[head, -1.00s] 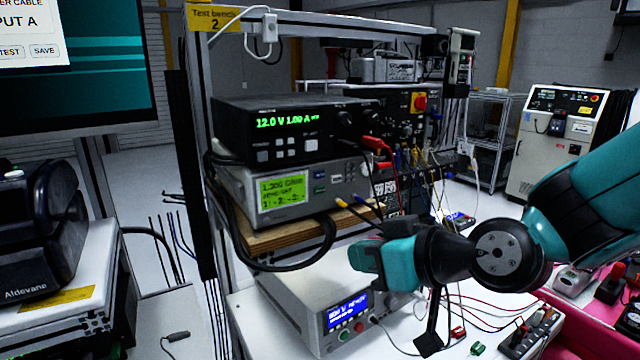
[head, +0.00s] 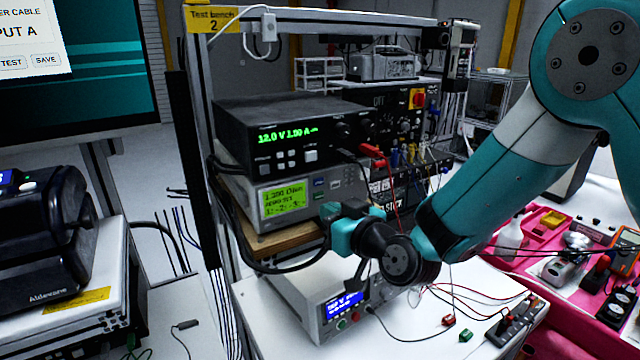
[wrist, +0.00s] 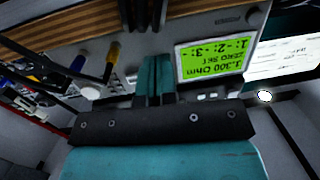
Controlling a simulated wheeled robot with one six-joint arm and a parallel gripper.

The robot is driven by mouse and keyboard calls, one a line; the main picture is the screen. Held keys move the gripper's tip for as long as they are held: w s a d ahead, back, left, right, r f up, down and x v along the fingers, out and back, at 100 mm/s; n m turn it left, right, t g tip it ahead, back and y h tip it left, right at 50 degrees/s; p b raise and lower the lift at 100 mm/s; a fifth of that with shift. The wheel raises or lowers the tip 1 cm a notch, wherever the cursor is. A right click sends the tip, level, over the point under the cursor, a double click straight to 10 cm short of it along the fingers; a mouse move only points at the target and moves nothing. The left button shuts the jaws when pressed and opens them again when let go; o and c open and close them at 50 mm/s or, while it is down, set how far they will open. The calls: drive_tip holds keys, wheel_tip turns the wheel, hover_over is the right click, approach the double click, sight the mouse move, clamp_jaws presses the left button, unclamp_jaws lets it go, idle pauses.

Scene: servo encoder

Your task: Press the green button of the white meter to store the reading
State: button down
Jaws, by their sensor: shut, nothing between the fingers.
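The white meter (head: 263,190) sits on a wooden shelf under a black power supply. Its green screen (head: 285,201) shows 1.300 Ohm and a line of numbered slots with dashes. A blue button and a small green button (head: 319,195) are right of the screen in the head view. My gripper (head: 331,209) is shut and empty, its tip close to the meter's front just below these buttons. In the wrist view the meter appears upside down, with its screen (wrist: 214,62) right of my fingers (wrist: 153,82). The green button cannot be made out there; contact cannot be told.
A black power supply (head: 285,133) stands on the meter. Below the wooden shelf (head: 270,243) is another white instrument with a blue screen (head: 342,305) and red and green buttons. Cables hang right of my gripper. Loose red and black leads lie on the white bench.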

drive_tip(key=shift+w+a, duration=0.4)
drive_tip(key=shift+w, duration=0.15)
drive_tip(key=shift+w+a, duration=0.2)
drive_tip(key=shift+w, duration=0.05)
idle(0.4)
drive_tip(key=shift+s+d+f+b, duration=0.15)
drive_tip(key=shift+s+d+b, duration=0.2)
drive_tip(key=shift+s+b, duration=0.15)
drive_tip(key=shift+s+d+b, duration=0.25)
drive_tip(key=shift+s+b, duration=0.05)
